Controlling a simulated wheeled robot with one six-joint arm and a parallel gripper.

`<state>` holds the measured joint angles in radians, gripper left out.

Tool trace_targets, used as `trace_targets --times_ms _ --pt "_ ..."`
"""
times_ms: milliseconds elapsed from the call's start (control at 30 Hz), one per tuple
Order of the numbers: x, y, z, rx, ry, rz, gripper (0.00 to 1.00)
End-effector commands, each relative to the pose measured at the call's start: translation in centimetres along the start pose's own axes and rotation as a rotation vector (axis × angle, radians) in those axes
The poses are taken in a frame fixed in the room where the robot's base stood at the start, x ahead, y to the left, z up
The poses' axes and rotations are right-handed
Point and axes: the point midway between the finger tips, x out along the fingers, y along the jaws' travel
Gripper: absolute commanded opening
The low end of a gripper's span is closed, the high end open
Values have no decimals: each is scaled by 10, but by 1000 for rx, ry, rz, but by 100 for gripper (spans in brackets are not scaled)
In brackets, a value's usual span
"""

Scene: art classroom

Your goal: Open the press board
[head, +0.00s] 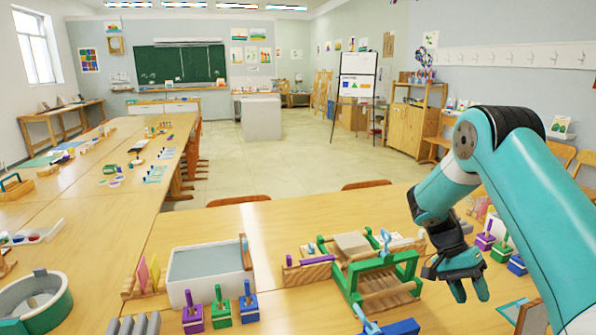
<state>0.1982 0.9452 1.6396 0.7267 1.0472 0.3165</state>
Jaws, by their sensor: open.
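A small press with a green frame (413,264) stands on the wooden table at front centre right. My arm hides part of the table at right.
A grey-lined white tray (208,273) stands left of the press. Purple, green and blue handled blocks (221,306) stand before it, and similar ones (484,241) stand by my arm. A round tub (36,300) is at far left. Chair backs (238,200) line the table's far edge.

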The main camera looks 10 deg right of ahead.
Motion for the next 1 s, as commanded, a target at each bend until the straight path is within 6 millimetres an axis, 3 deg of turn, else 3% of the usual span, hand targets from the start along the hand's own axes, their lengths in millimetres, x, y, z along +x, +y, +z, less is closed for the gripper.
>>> trace_targets --times_ms 267,367,567,700,800,900,1000 --pt "-65 1 55 -310 119 -168 43" --pt "-94 6 93 -487 185 -258 43" --pt "-137 34 211 -953 351 -482 43" --pt "-141 68 297 -1271 454 -629 43" --pt "-134 92 346 -1455 508 -714 43" --pt "-126 111 378 -1585 541 -773 43" --pt "-119 122 396 -1656 558 -806 43"
